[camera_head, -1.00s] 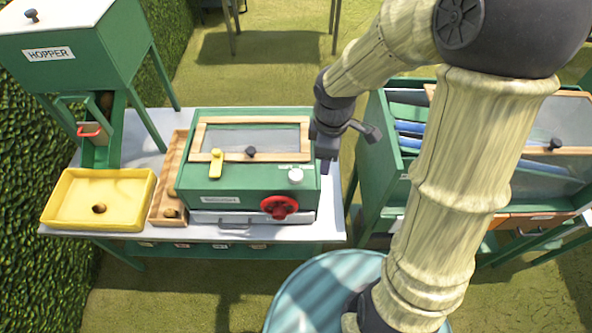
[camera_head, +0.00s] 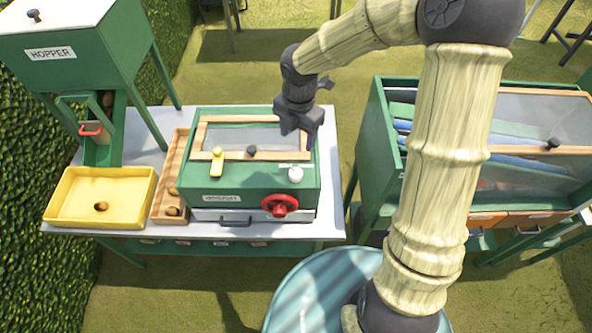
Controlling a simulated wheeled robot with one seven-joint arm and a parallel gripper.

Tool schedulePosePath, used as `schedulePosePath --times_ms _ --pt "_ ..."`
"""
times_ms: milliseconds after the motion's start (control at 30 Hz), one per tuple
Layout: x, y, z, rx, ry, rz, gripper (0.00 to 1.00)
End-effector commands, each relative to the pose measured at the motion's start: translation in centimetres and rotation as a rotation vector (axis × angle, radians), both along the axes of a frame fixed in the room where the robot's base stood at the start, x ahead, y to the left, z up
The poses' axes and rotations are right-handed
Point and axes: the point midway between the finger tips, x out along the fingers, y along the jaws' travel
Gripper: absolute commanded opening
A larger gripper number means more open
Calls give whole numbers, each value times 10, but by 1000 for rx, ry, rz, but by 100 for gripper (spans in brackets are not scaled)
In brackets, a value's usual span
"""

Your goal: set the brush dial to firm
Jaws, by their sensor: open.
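The green brush machine (camera_head: 250,185) stands on the white-topped table. On its front top edge is a small white dial (camera_head: 296,174), right of the middle; its setting is too small to read. A red handwheel (camera_head: 281,205) is on the front below the dial, and a yellow lever (camera_head: 217,161) is on the top left. My gripper (camera_head: 301,138) points down over the right part of the machine's lid, behind the dial. It is open and empty, apart from the dial.
A wood-framed window lid with a dark knob (camera_head: 252,153) is beside my gripper. A wooden trough (camera_head: 171,190) and a yellow tray (camera_head: 70,206) lie to the left. The green hopper (camera_head: 75,55) stands at the back left, a green rack (camera_head: 370,150) to the right.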

Motion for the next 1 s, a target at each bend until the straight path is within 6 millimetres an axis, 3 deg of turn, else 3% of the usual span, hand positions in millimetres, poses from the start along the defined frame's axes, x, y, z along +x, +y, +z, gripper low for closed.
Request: schedulePosePath --times_ms 1000 --pt "2 4 -161 -2 3 2 59"
